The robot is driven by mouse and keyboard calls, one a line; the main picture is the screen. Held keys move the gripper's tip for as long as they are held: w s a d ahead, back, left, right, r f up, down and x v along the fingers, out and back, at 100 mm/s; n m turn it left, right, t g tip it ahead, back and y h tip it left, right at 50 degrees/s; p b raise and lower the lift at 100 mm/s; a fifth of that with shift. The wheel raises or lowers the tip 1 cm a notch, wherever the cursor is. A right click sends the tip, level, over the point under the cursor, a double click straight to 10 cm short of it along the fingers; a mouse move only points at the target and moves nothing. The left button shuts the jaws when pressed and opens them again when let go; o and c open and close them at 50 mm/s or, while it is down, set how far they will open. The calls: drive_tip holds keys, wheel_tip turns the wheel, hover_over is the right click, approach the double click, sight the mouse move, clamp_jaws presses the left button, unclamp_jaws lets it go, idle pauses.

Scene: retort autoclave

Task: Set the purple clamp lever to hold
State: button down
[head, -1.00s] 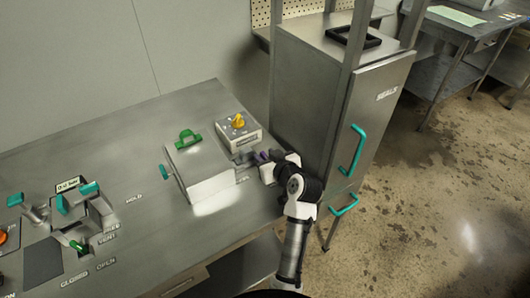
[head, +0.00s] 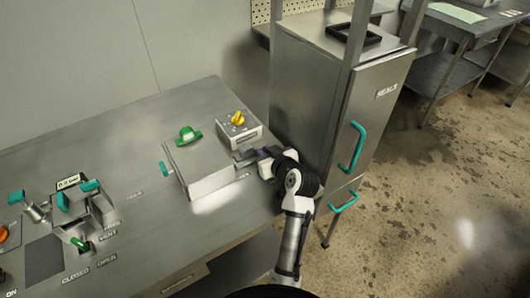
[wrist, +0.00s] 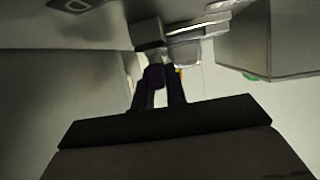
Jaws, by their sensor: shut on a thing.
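The purple clamp lever (wrist: 154,76) shows as a dark purple knob between the fingers of my gripper (wrist: 161,88) in the wrist view. My gripper is shut on it. In the head view, my gripper (head: 264,160) is at the right end of the steel bench, just in front of the box with the yellow knob. Only a little purple shows there; my wrist hides most of the lever. I cannot read the lever's setting or a hold mark beside it.
A steel box with a green handle (head: 187,135) stands left of my gripper. The yellow knob (head: 238,118) is behind it. A tall cabinet marked SEALS (head: 345,110) stands close on the right. Teal-handled levers (head: 75,200) are at the bench's left.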

drive_tip(key=shift+f+b, duration=0.1)
drive_tip(key=shift+b, duration=0.2)
drive_tip(key=shift+n+g+y, duration=0.4)
drive_tip(key=shift+n+y, duration=0.2)
drive_tip(key=c, duration=1.4)
unclamp_jaws()
drive_tip(key=shift+c, duration=0.2)
drive_tip(key=b+v, duration=0.3)
drive_tip(key=v, duration=1.1)
